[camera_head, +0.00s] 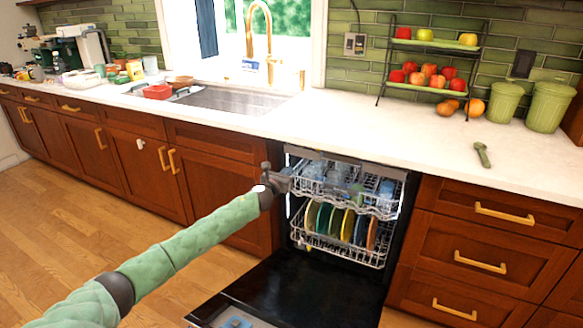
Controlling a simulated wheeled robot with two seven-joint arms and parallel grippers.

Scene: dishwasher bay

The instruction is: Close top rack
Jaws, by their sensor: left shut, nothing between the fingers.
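The dishwasher stands open under the counter, with its black door (300,290) lowered toward the floor. The top rack (345,199) is a white wire basket holding clear glasses, and it sits mostly inside the dishwasher opening. Below it, the lower rack (350,252) holds several coloured plates and is also mostly within the opening. My left gripper (284,182) is shut and empty at the left front corner of the top rack; I cannot tell whether it touches the rack. My right gripper is not in view.
The white counter (400,135) runs above the dishwasher. Wooden drawers (480,262) with gold handles stand to its right, and cabinets (215,170) to its left. The wooden floor (150,245) at left is clear apart from my left arm above it.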

